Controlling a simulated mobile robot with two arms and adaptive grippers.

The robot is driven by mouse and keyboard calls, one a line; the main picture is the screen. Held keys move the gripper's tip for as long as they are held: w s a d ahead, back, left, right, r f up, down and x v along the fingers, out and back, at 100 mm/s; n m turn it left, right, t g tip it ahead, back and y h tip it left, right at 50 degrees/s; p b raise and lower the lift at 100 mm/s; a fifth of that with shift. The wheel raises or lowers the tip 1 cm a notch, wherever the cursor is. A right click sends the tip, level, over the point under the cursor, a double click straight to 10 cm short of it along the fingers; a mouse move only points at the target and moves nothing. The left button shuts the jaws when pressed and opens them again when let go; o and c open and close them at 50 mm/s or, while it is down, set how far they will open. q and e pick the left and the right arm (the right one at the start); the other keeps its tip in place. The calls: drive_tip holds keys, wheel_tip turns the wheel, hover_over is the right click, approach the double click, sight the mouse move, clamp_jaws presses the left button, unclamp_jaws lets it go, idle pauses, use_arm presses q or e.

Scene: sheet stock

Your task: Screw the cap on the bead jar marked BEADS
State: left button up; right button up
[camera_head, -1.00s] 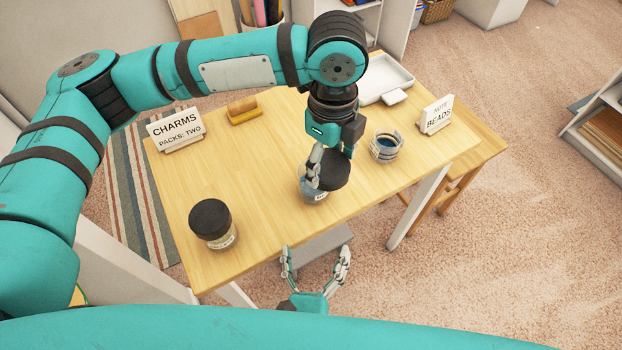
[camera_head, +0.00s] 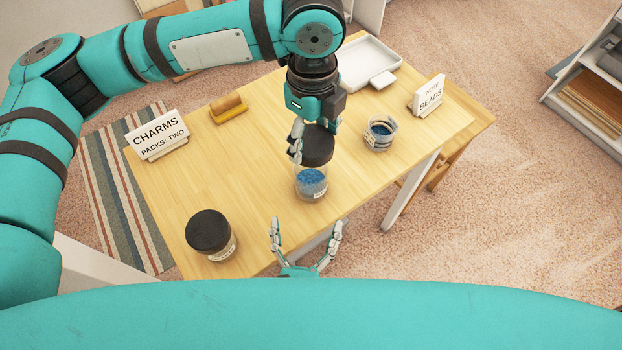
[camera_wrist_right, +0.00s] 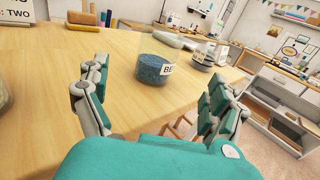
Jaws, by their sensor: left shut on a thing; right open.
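The bead jar (camera_head: 311,184) is clear, holds blue beads and stands upright near the table's front edge. It also shows in the right wrist view (camera_wrist_right: 153,69), part of its label reading "BE" and no cap visible on it there. My left gripper (camera_head: 313,138) is shut on a black cap (camera_head: 318,152). In the head view the cap overlaps the jar's top; whether they touch I cannot tell. My right gripper (camera_head: 306,222) is open and empty, in front of the jar, its fingers apart on either side in the right wrist view.
A black-capped jar (camera_head: 209,232) stands at the front left. A white tray (camera_head: 368,58), a yellow holder (camera_head: 230,112) and the CHARMS sign (camera_head: 156,134) stand farther back.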

use_arm(q)
drive_tip(key=shift+w+a, duration=0.1)
drive_tip(key=shift+w, duration=0.1)
use_arm(e)
drive_tip(key=w, duration=0.8)
drive_tip(key=w+d, duration=0.1)
drive_tip(key=w, duration=0.3)
use_arm(q)
drive_tip(key=shift+f, duration=0.1)
use_arm(e)
drive_tip(key=c, duration=1.8)
use_arm(q)
hover_over(310, 169)
drive_tip(key=shift+w+f, duration=0.1)
drive_tip(key=shift+f, duration=2.35)
drive_tip(key=shift+f, duration=0.9)
drive_tip(key=shift+f, duration=0.55)
